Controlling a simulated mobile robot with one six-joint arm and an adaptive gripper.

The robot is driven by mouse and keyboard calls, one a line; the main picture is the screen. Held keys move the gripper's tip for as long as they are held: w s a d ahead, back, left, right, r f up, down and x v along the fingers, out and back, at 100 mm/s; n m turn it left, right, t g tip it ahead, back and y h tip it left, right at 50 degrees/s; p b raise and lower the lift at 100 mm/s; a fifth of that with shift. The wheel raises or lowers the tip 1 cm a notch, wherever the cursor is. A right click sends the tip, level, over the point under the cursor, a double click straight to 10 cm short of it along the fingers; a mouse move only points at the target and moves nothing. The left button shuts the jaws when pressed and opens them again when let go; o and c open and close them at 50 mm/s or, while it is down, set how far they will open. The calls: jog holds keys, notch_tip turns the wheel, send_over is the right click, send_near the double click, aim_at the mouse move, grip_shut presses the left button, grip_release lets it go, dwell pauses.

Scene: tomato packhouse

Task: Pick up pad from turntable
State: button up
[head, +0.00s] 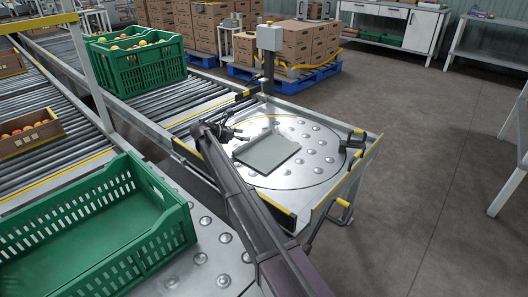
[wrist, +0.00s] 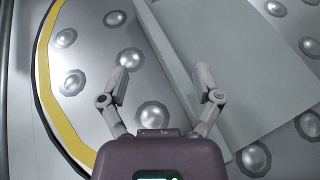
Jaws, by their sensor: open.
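The grey-green flat pad (head: 267,152) lies on the round steel turntable (head: 312,168) with its ball studs. In the wrist view the pad (wrist: 255,60) fills much of the upper right, and a ridge or step runs along it. My gripper (head: 238,135) is at the pad's left edge in the head view. In the wrist view my gripper (wrist: 163,68) is open and empty. Its left finger is over bare studded metal and its right finger is over the pad's near part. I cannot tell whether either finger touches.
An empty green crate (head: 170,222) is at the front left. Another green crate (head: 140,68) with tomatoes stands on the roller conveyor (head: 188,98). A grey post box (head: 270,37) rises behind the turntable. Open floor (head: 440,130) lies to the right.

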aim_at(255, 137)
jog(key=shift+w+d+f, duration=0.2)
jog(key=shift+w+d, duration=0.1)
jog(key=shift+d, duration=0.2)
jog(key=shift+f, duration=0.1)
jog(key=b+x, duration=0.2)
jog(key=x, duration=0.2)
jog(key=shift+w+d, duration=0.1)
jog(key=shift+w+d+f, duration=0.15)
jog(key=shift+w+d, duration=0.1)
jog(key=shift+d, duration=0.15)
jog(key=c, duration=1)
